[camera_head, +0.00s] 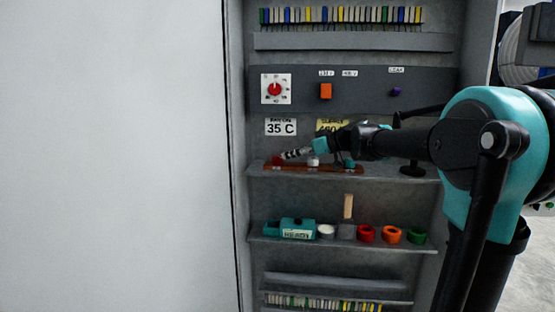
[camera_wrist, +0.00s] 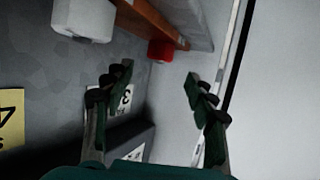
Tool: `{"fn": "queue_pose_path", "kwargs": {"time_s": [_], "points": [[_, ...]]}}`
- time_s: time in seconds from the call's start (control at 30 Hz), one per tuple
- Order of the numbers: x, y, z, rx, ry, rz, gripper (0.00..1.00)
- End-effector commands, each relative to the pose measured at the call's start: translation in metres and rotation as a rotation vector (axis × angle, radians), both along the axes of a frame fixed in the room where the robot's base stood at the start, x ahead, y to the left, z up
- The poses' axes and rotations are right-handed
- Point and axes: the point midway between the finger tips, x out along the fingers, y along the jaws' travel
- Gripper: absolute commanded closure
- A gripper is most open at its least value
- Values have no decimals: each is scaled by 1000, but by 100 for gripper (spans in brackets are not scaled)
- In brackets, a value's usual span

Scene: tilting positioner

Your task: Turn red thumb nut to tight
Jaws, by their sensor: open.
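The red thumb nut (camera_head: 276,161) sits at the left end of a brown rail (camera_head: 345,169) on the upper shelf. It also shows in the wrist view (camera_wrist: 160,50) as a small red block beside the brown rail (camera_wrist: 150,18). My gripper (camera_head: 286,155) reaches in from the right, just above and by the red nut in the head view. In the wrist view my gripper (camera_wrist: 157,78) is open and empty. The red nut appears between and beyond the fingertips, apart from both. Its tightness cannot be told.
A white nut (camera_head: 313,162) stands further right on the rail, under my wrist. A dial with a red knob (camera_head: 274,89) and an orange switch (camera_head: 326,91) are above. The lower shelf holds a teal box (camera_head: 297,227) and coloured rings (camera_head: 391,235). A white panel fills the left.

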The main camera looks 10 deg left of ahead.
Motion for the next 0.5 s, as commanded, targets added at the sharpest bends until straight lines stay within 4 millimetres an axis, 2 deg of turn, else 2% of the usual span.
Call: {"fn": "queue_pose_path", "kwargs": {"time_s": [0.2, 0.5], "points": [[22, 34, -17, -1, 0, 4, 44], [41, 61, -31, -1, 1, 1, 44]]}}
